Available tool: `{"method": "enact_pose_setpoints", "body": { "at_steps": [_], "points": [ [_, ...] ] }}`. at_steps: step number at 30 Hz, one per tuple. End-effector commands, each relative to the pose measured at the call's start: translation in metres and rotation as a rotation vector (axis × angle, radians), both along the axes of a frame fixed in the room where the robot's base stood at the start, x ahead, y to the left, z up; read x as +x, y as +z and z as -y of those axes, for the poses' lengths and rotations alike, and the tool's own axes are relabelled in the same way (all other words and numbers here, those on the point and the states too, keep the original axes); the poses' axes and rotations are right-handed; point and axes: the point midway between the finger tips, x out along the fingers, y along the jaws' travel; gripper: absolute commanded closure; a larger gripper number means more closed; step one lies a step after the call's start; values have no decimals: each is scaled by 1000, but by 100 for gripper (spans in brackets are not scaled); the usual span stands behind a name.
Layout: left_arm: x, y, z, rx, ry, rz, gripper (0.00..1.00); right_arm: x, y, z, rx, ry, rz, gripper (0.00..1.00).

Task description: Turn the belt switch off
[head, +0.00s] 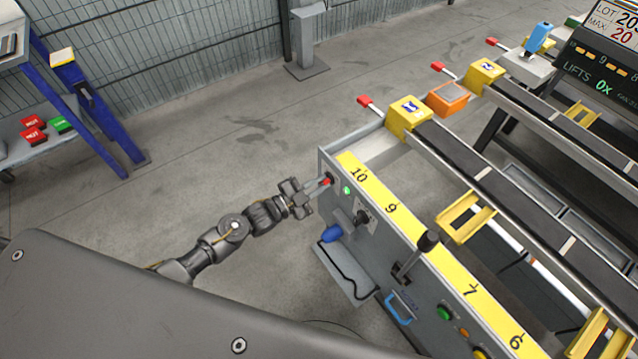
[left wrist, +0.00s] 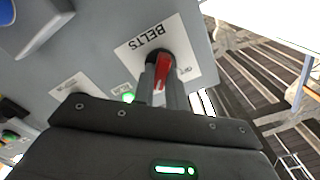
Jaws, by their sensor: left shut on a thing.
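The belt switch has a red handle (head: 326,181) on the left end of the grey control panel (head: 335,205). In the left wrist view the red handle (left wrist: 162,72) sits on a black base beside a white plate marked BELTS (left wrist: 140,40). My left gripper (head: 321,184) is at the switch, its fingers shut on the red handle, one on each side; the fingers (left wrist: 163,85) also show in the left wrist view. A small green lamp (head: 346,190) beside the switch is lit. The switch's off mark cannot be read. My right gripper is out of view.
Right along the panel are a black knob (head: 362,217), a blue part (head: 331,233), a black lever (head: 428,241) and a green button (head: 444,313). A numbered yellow strip (head: 420,232) runs along the top. Open floor (head: 190,180) lies left.

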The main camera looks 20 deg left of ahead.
Motion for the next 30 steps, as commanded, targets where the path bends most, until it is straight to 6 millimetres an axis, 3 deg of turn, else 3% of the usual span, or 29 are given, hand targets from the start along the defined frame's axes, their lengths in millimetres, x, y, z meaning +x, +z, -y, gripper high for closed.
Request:
{"method": "enact_pose_setpoints", "body": {
  "at_steps": [18, 30],
  "points": [
    [1, 2, -2, -412, 1, -342, 100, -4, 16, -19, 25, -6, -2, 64],
    [2, 2, -3, -705, 2, -584, 100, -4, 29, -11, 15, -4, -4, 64]
  ]
}}
